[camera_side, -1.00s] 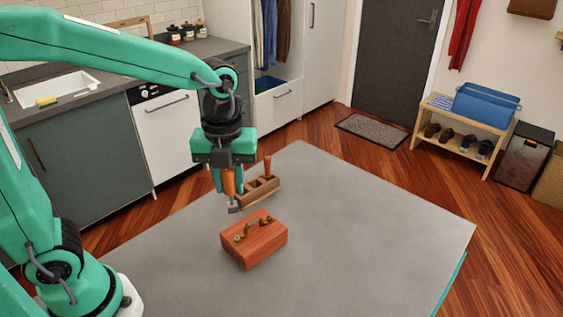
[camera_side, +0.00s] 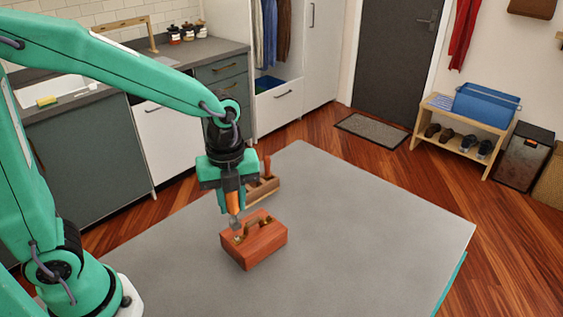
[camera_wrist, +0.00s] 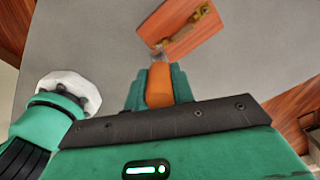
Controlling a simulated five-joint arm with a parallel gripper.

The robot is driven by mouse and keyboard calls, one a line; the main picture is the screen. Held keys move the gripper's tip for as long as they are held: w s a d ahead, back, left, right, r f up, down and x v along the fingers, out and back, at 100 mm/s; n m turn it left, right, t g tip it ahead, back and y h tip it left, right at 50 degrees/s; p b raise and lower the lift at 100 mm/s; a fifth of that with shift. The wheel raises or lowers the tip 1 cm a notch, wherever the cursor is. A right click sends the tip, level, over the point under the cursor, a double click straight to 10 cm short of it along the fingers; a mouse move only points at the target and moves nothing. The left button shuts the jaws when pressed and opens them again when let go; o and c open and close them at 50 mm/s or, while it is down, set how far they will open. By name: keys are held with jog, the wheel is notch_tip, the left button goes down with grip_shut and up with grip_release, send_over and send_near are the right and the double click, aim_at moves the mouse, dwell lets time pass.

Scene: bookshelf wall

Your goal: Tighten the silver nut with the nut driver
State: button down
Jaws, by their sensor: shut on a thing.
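My gripper (camera_side: 228,192) is shut on the orange handle of the nut driver (camera_side: 233,203), which points down with its grey metal socket lowest. In the wrist view the orange handle (camera_wrist: 160,88) sits between my gripper's green fingers. The red-brown wooden block (camera_side: 262,249) stands on the table, with brass-coloured fittings (camera_side: 264,222) on top. The socket is over the left part of the block's top, close to the fittings. I cannot tell whether it touches anything. The silver nut is too small and too covered by the driver to make out clearly.
A wooden tool rack (camera_side: 264,191) with a red-handled tool (camera_side: 267,166) stands behind the block, partly hidden by my gripper. The grey table (camera_side: 370,230) is clear to the right and in front.

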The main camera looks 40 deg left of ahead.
aim_at(234, 214)
jog(key=shift+f, duration=0.2)
jog(key=shift+f+m, duration=0.4)
jog(key=shift+f, duration=0.75)
jog(key=shift+f+m, duration=0.3)
jog(key=shift+f, duration=0.55)
jog(key=m, duration=0.3)
jog(key=shift+m, duration=0.4)
jog(key=m, duration=0.4)
jog(key=shift+n, duration=0.6)
jog(key=shift+r, duration=0.25)
